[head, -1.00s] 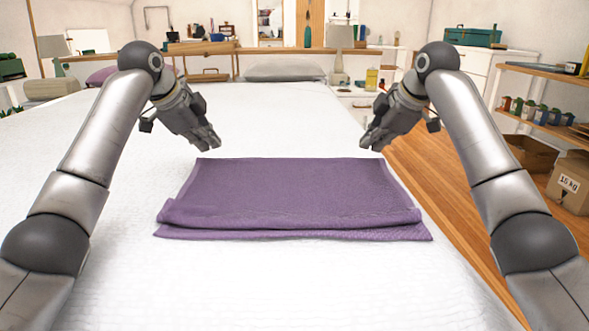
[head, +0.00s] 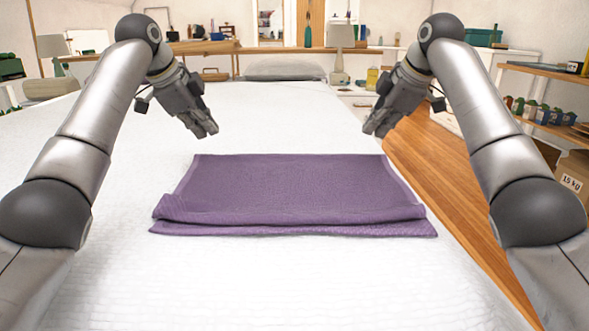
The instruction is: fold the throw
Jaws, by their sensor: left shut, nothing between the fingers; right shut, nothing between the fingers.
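The purple throw (head: 290,185) lies on the white bed in the head view, doubled over into a wide rectangle. Its near side shows two layered edges, the lower one sticking out a little towards me. My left gripper (head: 207,131) is shut and empty, above the bed beyond the throw's far left corner. My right gripper (head: 374,130) is shut and empty, beyond the throw's far right corner near the bed's right edge. Both are apart from the cloth.
The white bed (head: 90,225) is clear around the throw, with a grey pillow (head: 285,70) at its far end. Wooden floor (head: 440,180) runs along the right. A shelf (head: 545,72) and a cardboard box (head: 571,178) stand at the right edge.

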